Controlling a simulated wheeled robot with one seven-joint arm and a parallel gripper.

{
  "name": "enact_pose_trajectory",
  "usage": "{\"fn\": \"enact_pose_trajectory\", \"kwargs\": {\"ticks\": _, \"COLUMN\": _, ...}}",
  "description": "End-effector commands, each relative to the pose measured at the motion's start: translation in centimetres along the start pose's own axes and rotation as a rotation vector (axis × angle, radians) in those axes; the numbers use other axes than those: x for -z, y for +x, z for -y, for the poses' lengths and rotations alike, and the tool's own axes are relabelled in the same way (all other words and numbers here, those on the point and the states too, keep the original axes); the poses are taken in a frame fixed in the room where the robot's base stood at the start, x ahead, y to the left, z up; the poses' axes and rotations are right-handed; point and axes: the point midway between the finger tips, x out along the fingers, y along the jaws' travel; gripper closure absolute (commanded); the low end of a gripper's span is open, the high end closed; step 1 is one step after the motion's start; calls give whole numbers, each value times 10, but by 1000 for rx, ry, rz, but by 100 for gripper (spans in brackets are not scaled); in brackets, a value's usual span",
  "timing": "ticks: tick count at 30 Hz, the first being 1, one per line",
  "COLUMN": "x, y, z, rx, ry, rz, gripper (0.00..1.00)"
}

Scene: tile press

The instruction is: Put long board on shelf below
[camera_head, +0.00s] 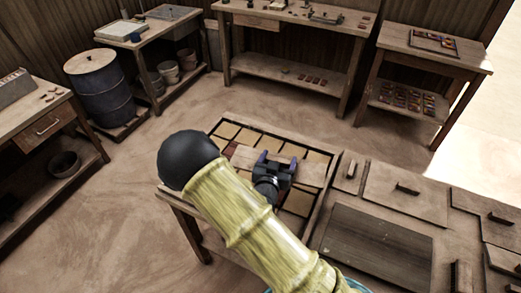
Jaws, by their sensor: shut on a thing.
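A long pale wooden board (312,174) lies level over the tile frame (217,131) on the near table. My gripper (278,162) is at the middle of the board and shut on it, with dark fingers on either side. The board sticks out to the left and right of the gripper. I cannot tell whether the board touches the tiles under it. The space under the near table is mostly hidden by the tabletop and my arm, so no shelf shows there.
Flat boards with handles (405,190) and a dark panel (375,245) cover the bench to the right. A back table (300,75) and a right table (410,105) have lower shelves holding small tiles. A barrel (100,85) stands at left. The floor between is clear.

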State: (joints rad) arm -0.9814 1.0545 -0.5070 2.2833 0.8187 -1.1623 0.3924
Motion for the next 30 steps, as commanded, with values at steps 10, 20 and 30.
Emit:
{"fn": "enact_pose_trajectory", "kwargs": {"ticks": 10, "x": 0, "y": 3, "z": -66, "rx": 145, "ry": -31, "rz": 3, "gripper": 53}}
{"fn": "enact_pose_trajectory", "kwargs": {"ticks": 20, "x": -14, "y": -13, "z": -123, "rx": 227, "ry": -40, "rz": 3, "gripper": 53}}
{"fn": "enact_pose_trajectory", "kwargs": {"ticks": 30, "x": -24, "y": -22, "z": -143, "rx": 245, "ry": -35, "rz": -4, "gripper": 53}}
